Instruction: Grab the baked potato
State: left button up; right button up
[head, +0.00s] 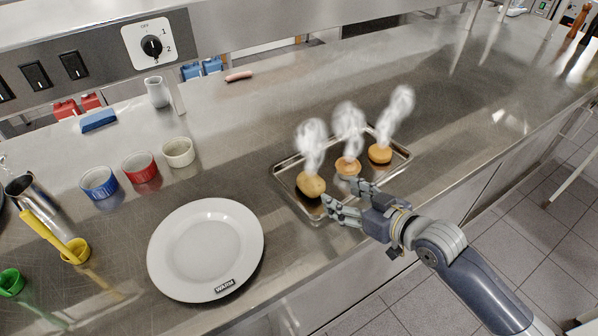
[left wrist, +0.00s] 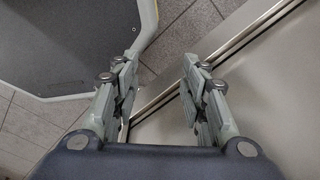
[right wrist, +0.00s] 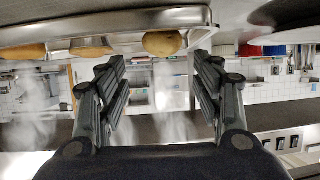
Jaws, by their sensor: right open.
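The baked potato (head: 311,185), brownish yellow and steaming, lies at the left end of a shallow metal tray (head: 284,172). In the right wrist view the potato (right wrist: 163,43) shows near the top, beyond and between the finger ends. My right gripper (head: 337,195) is open and empty at the tray's front edge, just right of the potato in the head view, with its fingers pointing left toward it. I cannot tell the exact gap. My left gripper (left wrist: 157,65) is open and empty over the counter edge and floor; it is not in the head view.
Two other steaming baked items, one in the middle (head: 347,167) and one at the right (head: 380,154), share the tray. A white plate (head: 205,245) marked WARM stands left of the tray. Ramekins (head: 140,168) and a white jug (head: 157,92) stand farther left. The counter behind the tray is mostly clear.

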aim_at(318, 185)
jog(key=shift+x, duration=1.15)
jog(key=x, duration=0.3)
jog(key=shift+a+p, duration=0.1)
jog(key=shift+p, duration=0.3)
jog(key=shift+w+a, duration=0.15)
jog(key=shift+w, duration=0.05)
jog(key=shift+w+a+f+p, duration=0.3)
jog(key=shift+w+a, duration=0.1)
jog(key=x, duration=0.2)
jog(key=shift+w+a+f+p, duration=0.2)
jog(key=shift+a+f+p, duration=0.05)
jog(key=shift+a+p, duration=0.1)
jog(key=shift+w+a+f, duration=0.3)
jog(key=shift+w, duration=0.1)
pick_arm(q)
jog(key=shift+s+d+r, duration=0.1)
jog(key=shift+r, duration=0.5)
jog(key=shift+s+d+r, duration=0.1)
jog(key=shift+r, duration=0.45)
jog(key=shift+s, duration=0.1)
pick_arm(e)
jog(key=c, duration=0.9)
